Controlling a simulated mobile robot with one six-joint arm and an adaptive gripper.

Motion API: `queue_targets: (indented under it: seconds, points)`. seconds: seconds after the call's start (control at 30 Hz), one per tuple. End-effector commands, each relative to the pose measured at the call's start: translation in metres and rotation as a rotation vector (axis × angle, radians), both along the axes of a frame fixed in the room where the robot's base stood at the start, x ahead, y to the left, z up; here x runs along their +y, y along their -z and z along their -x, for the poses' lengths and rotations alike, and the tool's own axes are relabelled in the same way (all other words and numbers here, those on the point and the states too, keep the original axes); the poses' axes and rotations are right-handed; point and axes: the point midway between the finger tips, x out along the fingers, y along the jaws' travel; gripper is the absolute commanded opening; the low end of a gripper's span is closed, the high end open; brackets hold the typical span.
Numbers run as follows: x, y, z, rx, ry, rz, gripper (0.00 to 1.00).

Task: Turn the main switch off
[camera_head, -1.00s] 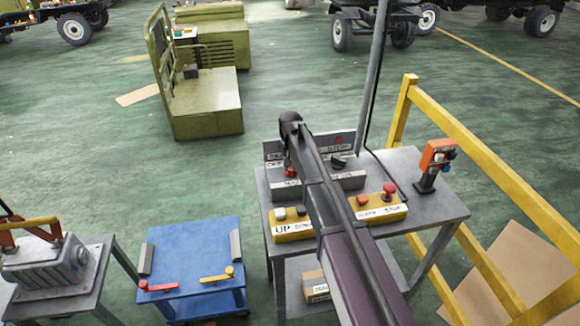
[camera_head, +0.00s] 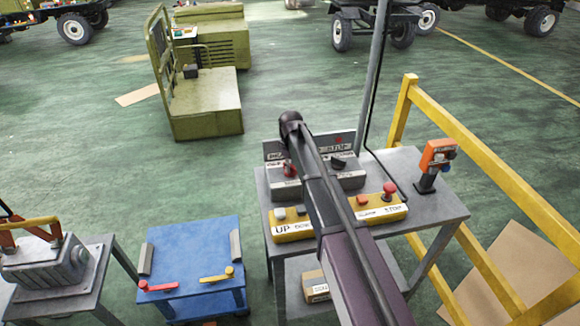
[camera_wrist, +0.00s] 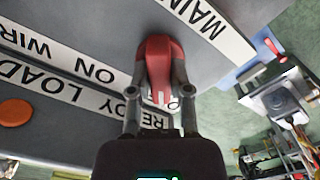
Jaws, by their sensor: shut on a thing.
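The red main switch (camera_wrist: 158,62) sits on a grey panel (camera_wrist: 90,40) in the wrist view, beside a white label that reads "MAIN". My gripper (camera_wrist: 160,112) has one finger on each side of the switch's red handle and is shut on it. In the head view a small part of the red switch (camera_head: 289,168) shows on the grey control box (camera_head: 345,181), left of my arm. My gripper's fingers are hidden behind the arm there.
The table (camera_head: 435,200) also holds yellow button boxes (camera_head: 300,229) and an orange-headed device (camera_head: 437,160). A yellow railing (camera_head: 470,140) stands close on the right. A blue cart (camera_head: 190,262) is at left. An orange button (camera_wrist: 15,112) lies left of the switch.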

Motion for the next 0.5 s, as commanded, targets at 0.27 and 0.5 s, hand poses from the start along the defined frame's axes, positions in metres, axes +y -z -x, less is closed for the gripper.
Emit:
queue_targets:
  seconds: [0.27, 0.5]
  points:
    - [0.0004, 0.0002, 0.0011, 0.002, -0.117, 0.000, 0.00]
    - [0.0005, 0.0002, 0.0012, 0.002, -0.142, -0.002, 0.00]
